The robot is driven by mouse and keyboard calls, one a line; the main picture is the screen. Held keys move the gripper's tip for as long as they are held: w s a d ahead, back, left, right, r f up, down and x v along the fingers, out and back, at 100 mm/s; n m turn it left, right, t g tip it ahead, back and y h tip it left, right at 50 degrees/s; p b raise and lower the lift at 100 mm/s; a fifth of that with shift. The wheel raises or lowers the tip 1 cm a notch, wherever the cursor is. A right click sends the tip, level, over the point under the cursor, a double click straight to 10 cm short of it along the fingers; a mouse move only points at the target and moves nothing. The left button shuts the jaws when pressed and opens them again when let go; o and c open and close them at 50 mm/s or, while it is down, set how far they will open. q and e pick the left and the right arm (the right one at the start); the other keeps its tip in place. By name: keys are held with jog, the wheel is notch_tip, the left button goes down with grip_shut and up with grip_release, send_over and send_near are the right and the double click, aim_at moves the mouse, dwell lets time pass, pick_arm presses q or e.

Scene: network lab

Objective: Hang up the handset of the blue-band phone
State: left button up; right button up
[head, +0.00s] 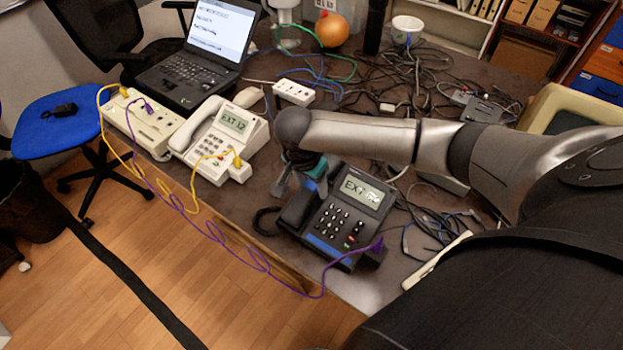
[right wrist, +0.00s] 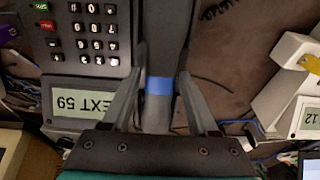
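The blue-band phone (head: 337,227) is dark, with a lit display and a blue strip along its front; it sits near the table's front edge. Its keypad and display (right wrist: 72,104) show upside down at the left of the right wrist view. Its dark handset (head: 298,209) lies along the phone's left side; whether it rests in the cradle or just above is unclear. My right gripper (head: 300,188) points down over the handset. In the right wrist view its fingers press both sides of the handset by the blue band (right wrist: 158,86). My left gripper is not in view.
A purple cable (head: 262,262) hangs off the front edge. Tangled cables (head: 400,75) cover the back. A coiled cord (head: 262,220) lies left of the handset.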

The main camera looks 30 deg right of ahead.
jog(key=shift+o, duration=1.2)
jog(key=shift+r, duration=0.1)
jog(key=p+v, duration=0.4)
jog(key=v, duration=1.1)
jog(key=shift+p, duration=0.4)
jog(key=shift+s, duration=0.15)
